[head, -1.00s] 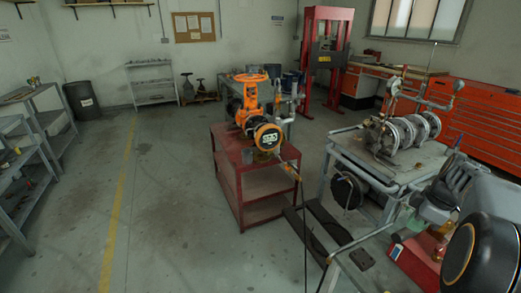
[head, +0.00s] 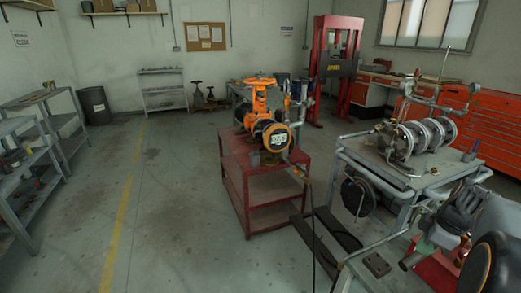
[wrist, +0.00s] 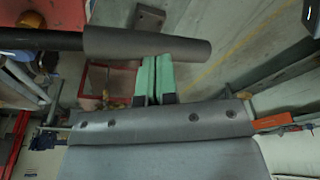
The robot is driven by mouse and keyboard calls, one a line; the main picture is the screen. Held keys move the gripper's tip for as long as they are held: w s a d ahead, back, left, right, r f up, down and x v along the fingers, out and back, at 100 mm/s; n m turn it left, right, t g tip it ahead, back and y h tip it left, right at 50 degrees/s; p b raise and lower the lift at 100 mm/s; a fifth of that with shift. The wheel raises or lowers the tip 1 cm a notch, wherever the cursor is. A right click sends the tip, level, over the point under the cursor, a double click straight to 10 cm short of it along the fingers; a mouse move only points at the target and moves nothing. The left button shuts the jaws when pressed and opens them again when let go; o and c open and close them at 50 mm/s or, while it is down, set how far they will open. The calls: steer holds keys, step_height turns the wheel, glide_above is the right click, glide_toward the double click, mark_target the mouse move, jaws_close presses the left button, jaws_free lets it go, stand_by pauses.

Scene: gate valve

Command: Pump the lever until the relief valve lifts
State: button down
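The lever (wrist: 150,43) is a black bar with a thick grey grip. In the wrist view it crosses the upper left, with the grip's end just past my fingers. The grip also shows as a grey cylinder in the head view (head: 411,261). My gripper (wrist: 159,62) has two green fingers, side by side with only a thin gap. Their tips meet or pass behind the grip's lower edge; contact is unclear. In the head view my gripper (head: 427,244) is at the lower right. A red pump box (head: 434,272) lies below it, partly hidden. I cannot identify the relief valve.
A grey work cart (head: 350,155) carries a ringed metal assembly (head: 408,137). Left of it, an orange gate valve (head: 260,97) stands on a red stand (head: 262,185). A dark hose (head: 312,230) runs down to the floor. Open floor lies to the left.

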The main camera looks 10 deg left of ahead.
step_height(320, 180, up, 12)
steer(key=p, duration=0.9)
steer(key=shift+r, duration=0.25)
steer(key=shift+p, duration=0.3)
step_height(320, 180, up, 5)
steer(key=p, duration=0.3)
steer(key=shift+p, duration=0.35)
